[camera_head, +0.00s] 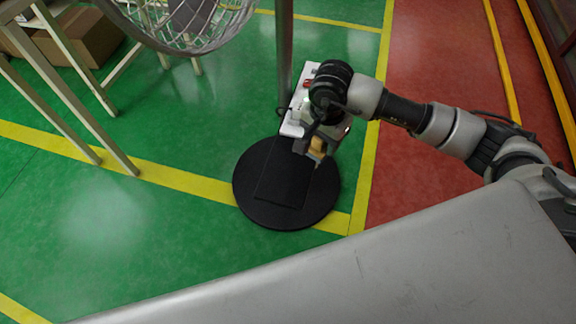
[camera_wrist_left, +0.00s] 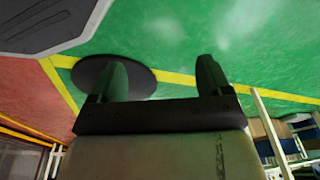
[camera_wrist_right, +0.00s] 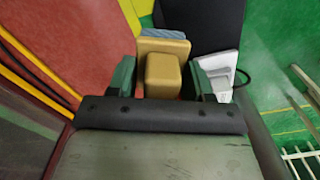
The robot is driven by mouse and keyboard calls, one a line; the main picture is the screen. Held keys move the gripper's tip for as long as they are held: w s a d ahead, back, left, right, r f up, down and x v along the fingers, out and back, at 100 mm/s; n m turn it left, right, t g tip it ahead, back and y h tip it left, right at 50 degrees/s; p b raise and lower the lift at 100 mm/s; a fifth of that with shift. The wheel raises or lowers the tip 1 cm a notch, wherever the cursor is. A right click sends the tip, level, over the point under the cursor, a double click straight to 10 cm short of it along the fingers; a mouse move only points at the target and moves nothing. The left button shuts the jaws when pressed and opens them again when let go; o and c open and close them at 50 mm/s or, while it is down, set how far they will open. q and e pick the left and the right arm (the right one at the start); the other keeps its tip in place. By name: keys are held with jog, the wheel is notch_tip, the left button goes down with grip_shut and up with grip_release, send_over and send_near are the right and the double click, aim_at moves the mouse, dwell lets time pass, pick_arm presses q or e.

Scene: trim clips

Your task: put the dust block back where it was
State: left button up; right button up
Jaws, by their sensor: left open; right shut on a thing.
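The dust block (camera_wrist_right: 163,72) is tan, with a wider tan piece and a blue-grey layer behind its near part in the right wrist view. My right gripper (camera_wrist_right: 165,80) is shut on it, with one green finger on each side. In the head view the tan block (camera_head: 317,147) shows below my right gripper (camera_head: 314,143), above the black round base (camera_head: 256,204) and beside a white holder (camera_head: 296,112). That holder is also at the right in the right wrist view (camera_wrist_right: 220,72), partly hidden by a finger. My left gripper (camera_wrist_left: 162,78) is open and empty.
A grey metal pole (camera_head: 284,50) rises behind the white holder. A wire basket (camera_head: 190,20) hangs at the top, and a wooden-legged table (camera_head: 62,85) with cardboard boxes (camera_head: 85,38) stands at the left. The green floor at the left front is clear.

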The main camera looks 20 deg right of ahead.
jog(key=a+f, duration=0.1)
jog(key=a, duration=0.1)
jog(key=w+a+f, duration=0.1)
jog(key=a, duration=0.1)
jog(key=a+f, duration=0.2)
jog(key=shift+w+a+f, duration=0.1)
jog(key=shift+w+a, duration=0.2)
jog(key=shift+a, duration=0.1)
jog(key=shift+a+f, duration=0.35)
jog(key=shift+f+b, duration=0.3)
jog(key=shift+f, duration=0.05)
notch_tip(320, 180, down, 3)
jog(key=shift+f, duration=0.1)
jog(key=shift+w, duration=0.1)
jog(key=o, duration=0.8)
pick_arm(q)
jog(key=r, duration=0.1)
jog(key=w+r, duration=0.1)
jog(key=r, duration=0.1)
jog(key=shift+w+d, duration=0.1)
jog(key=shift+w, duration=0.2)
